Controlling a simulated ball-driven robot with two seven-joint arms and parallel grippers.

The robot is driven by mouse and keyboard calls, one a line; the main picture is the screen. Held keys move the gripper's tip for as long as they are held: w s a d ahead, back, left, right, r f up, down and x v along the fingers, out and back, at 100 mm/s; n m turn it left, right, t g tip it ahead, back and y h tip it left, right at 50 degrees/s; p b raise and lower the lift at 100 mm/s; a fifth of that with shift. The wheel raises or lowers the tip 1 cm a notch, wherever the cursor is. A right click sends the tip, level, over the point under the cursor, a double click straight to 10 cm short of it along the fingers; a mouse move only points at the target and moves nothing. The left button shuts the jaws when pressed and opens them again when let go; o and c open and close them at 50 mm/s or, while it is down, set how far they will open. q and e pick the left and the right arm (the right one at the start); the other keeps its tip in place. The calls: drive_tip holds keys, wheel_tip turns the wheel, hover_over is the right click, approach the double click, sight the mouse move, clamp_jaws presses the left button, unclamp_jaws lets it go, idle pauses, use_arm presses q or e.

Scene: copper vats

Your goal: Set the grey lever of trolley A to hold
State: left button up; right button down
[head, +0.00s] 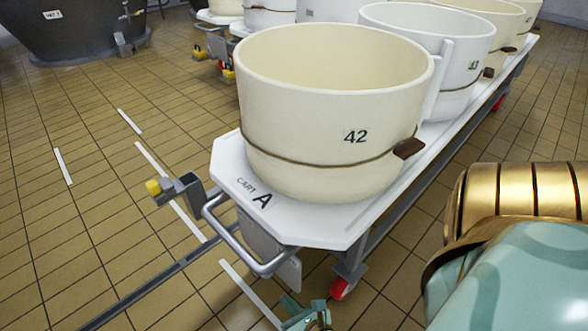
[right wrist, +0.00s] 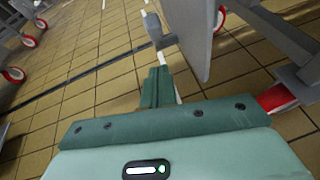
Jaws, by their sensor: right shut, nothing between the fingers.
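Trolley A (head: 226,170) has a white deck marked "CART A" and carries a cream vat labelled 42 (head: 335,110). A grey loop handle (head: 232,245) and a grey plate (head: 268,240) are at its near end. In the right wrist view, a short grey bar (right wrist: 160,36), possibly the lever, shows beside the grey plate (right wrist: 192,35). I cannot tell its setting. My right gripper (head: 308,316) is low, just below the near end of the trolley. Its teal fingers are shut and empty in the wrist view (right wrist: 157,85), pointing towards the bar. My left gripper is not in view.
A red-wheeled caster (head: 340,288) is close to the right of my right gripper. A grey bar with a yellow knob (head: 154,187) stands left of the handle. A floor rail (head: 150,285) runs to the lower left. Open tiled floor lies left.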

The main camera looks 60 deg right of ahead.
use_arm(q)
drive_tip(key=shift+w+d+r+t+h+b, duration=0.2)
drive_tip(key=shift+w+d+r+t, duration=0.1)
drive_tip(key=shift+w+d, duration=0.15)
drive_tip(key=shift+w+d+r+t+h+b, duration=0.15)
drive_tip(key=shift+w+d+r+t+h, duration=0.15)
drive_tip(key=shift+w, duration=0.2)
use_arm(e)
drive_tip(key=w, duration=0.1)
drive_tip(key=w+d, duration=0.1)
drive_tip(key=w, duration=0.1)
drive_tip(key=w+d+r, duration=0.1)
drive_tip(key=w, duration=0.1)
drive_tip(key=shift+d, duration=0.15)
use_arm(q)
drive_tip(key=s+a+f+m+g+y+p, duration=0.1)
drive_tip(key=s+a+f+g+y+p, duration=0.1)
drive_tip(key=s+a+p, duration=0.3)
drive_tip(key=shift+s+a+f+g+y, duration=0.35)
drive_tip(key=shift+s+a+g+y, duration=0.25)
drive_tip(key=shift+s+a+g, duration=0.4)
use_arm(e)
drive_tip(key=shift+w+d+r+g, duration=0.15)
drive_tip(key=shift+w+r+g, duration=0.45)
drive_tip(key=shift+w+r, duration=0.05)
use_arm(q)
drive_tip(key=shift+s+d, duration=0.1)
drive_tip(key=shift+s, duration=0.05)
use_arm(e)
drive_tip(key=shift+f, duration=0.15)
